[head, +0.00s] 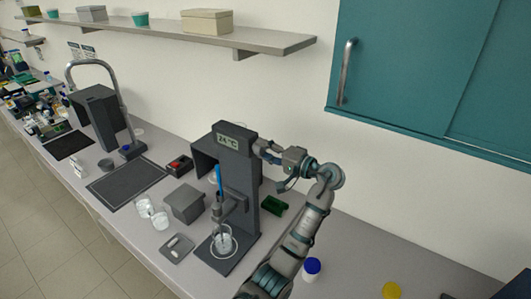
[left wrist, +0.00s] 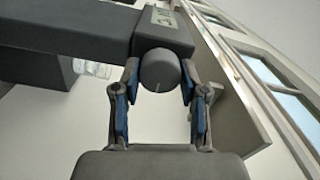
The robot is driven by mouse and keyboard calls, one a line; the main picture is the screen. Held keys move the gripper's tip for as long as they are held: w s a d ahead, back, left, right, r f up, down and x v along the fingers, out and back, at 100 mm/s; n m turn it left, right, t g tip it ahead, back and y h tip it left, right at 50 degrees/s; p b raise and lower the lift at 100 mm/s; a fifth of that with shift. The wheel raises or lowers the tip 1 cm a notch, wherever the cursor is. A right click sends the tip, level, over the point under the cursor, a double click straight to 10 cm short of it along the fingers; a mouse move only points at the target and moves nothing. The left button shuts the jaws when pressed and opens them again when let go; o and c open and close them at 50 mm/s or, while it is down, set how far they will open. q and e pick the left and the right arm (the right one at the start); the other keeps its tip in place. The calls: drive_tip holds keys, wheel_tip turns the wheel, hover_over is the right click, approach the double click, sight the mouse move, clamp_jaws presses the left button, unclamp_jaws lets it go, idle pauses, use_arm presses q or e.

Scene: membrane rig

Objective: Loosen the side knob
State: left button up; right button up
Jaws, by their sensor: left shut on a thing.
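The membrane rig (head: 240,187) is a dark grey stand with a display reading about 24 °C on top. The side knob (left wrist: 160,71) is a dark round cylinder on the rig's side, seen end-on in the left wrist view, with a thin light mark on its face. My left gripper (left wrist: 159,80) has its two fingers on either side of the knob, shut on it. My right gripper is in neither view.
A glass beaker (head: 223,243) stands on the rig's base. A grey box (head: 185,203), small glass beakers (head: 145,206) and a red device (head: 179,165) stand to the left. A green block (head: 274,205) and a blue-capped bottle (head: 312,268) are near my arm. A teal cabinet (head: 415,65) hangs above.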

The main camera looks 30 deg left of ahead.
use_arm(q)
drive_tip(key=shift+f, duration=0.4)
drive_tip(key=o, duration=1.1)
drive_tip(key=shift+o, duration=0.2)
drive_tip(key=shift+r, duration=0.15)
drive_tip(key=shift+d+r, duration=0.1)
drive_tip(key=shift+d, duration=0.05)
drive_tip(key=d, duration=1.2)
drive_tip(key=shift+s, duration=0.4)
drive_tip(key=shift+a, duration=0.1)
drive_tip(key=shift+f, duration=0.2)
